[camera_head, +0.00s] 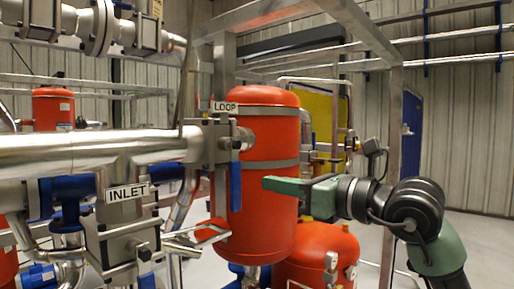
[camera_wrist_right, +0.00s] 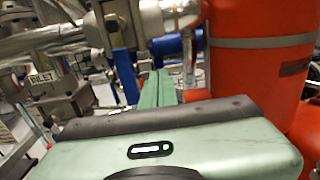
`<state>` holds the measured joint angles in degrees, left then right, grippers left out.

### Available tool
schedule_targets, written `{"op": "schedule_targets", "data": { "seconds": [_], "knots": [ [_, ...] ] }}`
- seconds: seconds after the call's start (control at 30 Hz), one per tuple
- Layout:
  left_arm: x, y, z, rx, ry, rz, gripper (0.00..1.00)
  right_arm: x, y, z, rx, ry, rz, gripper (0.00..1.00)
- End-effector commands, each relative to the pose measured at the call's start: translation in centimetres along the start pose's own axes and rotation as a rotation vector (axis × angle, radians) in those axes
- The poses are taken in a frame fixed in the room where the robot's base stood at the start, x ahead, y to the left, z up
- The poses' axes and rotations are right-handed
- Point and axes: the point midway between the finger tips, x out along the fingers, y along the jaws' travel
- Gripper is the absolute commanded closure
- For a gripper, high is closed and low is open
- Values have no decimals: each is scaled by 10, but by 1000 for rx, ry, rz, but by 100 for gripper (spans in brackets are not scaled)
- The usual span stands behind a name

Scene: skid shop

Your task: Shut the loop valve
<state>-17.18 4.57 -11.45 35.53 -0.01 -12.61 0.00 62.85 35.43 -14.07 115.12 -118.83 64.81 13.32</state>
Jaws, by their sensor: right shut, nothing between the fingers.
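The LOOP label (camera_head: 224,106) sits on top of the loop valve (camera_head: 222,143), at the right end of a thick horizontal steel pipe (camera_head: 90,150). The valve's blue lever (camera_head: 235,186) hangs straight down in front of the red tank. In the right wrist view the blue lever (camera_wrist_right: 125,76) hangs just left of the fingers. My right gripper (camera_head: 266,183) is green, shut and empty. Its tips point left at the lever, a little to its right in the head view; I cannot tell whether they touch. In the wrist view the gripper (camera_wrist_right: 156,86) also looks closed. My left gripper is not in view.
The red tank (camera_head: 264,215) stands right behind the lever and gripper. The INLET label (camera_head: 128,192) and its valve body (camera_head: 122,247) are at the lower left. A second red tank (camera_head: 318,255) stands below the right arm. A steel frame post (camera_head: 392,150) rises behind.

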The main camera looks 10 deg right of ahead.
Motion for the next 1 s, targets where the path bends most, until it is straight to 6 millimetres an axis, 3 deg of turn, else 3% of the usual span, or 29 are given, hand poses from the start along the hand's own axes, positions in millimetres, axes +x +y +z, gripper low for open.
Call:
{"op": "schedule_targets", "data": {
  "seconds": [0.6,1.0],
  "knots": [
    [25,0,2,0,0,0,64,-60,0,-2,-1,1,-1,100],
    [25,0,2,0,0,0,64,-65,0,0,0,1,-1,100]
  ]
}}
